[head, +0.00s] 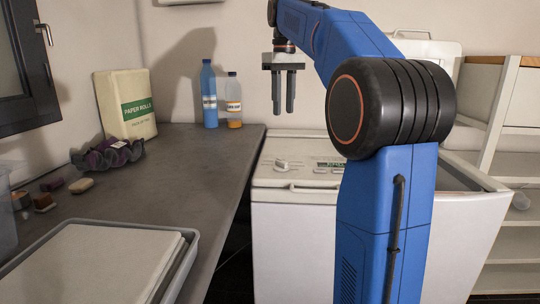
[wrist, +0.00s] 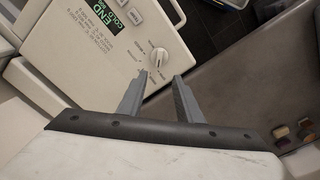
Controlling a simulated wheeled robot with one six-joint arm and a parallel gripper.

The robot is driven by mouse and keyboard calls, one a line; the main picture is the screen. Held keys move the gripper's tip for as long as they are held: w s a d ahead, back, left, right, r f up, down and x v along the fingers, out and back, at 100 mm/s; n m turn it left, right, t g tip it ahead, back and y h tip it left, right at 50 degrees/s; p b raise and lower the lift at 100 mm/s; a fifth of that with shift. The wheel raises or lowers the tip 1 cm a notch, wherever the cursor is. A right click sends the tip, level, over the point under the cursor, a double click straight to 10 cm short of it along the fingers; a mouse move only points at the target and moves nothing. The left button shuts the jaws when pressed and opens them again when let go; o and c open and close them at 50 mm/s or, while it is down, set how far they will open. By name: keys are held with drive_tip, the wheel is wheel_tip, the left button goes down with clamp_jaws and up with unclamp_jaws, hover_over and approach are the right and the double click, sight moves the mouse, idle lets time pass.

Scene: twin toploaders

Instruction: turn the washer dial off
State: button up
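In the wrist view the dial (wrist: 158,57) shows near the top middle, with the display (wrist: 102,12), reading "COLD" and "END", at upper left. My gripper (head: 284,108) points down above the panel, well clear of it. It is open and empty. In the wrist view its fingertips (wrist: 160,76) appear just below the dial, not touching it. The dial's exact setting is too small to read.
White shelves (head: 510,215) stand at right. My arm hides part of the machines.

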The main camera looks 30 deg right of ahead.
approach(282, 161)
wheel_tip(282, 161, down, 8)
drive_tip(key=shift+w+f, duration=0.1)
drive_tip(key=shift+f, duration=0.05)
idle(0.6)
clamp_jaws()
